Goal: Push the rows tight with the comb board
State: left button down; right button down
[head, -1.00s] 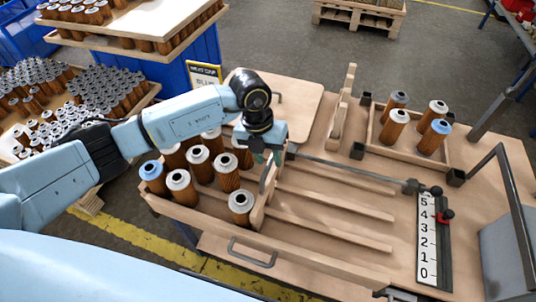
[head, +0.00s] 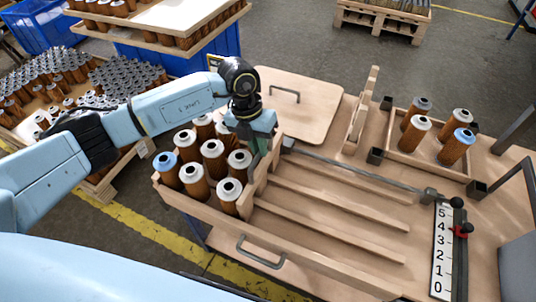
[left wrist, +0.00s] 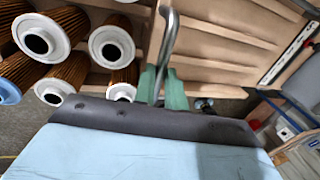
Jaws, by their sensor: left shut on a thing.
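The comb board (head: 256,180) is an upright wooden board standing across the wooden rails of the tray (head: 330,257). My left gripper (head: 256,143) is above its far part. In the left wrist view, my left gripper's green fingers (left wrist: 163,88) are shut around the board's bent metal handle (left wrist: 169,40). Several brown pleated cartridges with pale caps (head: 213,158) stand packed in rows left of the board, one with a blue cap (head: 167,170). The nearest cartridge (head: 229,195) is close against the board; exact contact is hard to tell. My right gripper is out of view.
The lanes right of the board are empty. A number scale (head: 442,252) with a red pointer (head: 463,230) stands at the right end. A small wooden box (head: 398,157) holds several more cartridges. A flat lid with a handle (head: 297,105) lies behind.

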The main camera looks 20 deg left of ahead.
pick_arm(q)
jog(key=a, duration=0.5)
jog(key=w+a, duration=0.1)
jog(key=a, duration=0.1)
jog(key=shift+a+b, duration=0.35)
jog(key=shift+a, duration=0.05)
jog(key=c, duration=1.5)
grip_release()
jog(key=shift+o, duration=0.2)
jog(key=shift+r, duration=0.15)
notch_tip(320, 180, up, 13)
jog(key=a, duration=0.2)
jog(key=shift+a, duration=0.25)
jog(key=shift+w, duration=0.15)
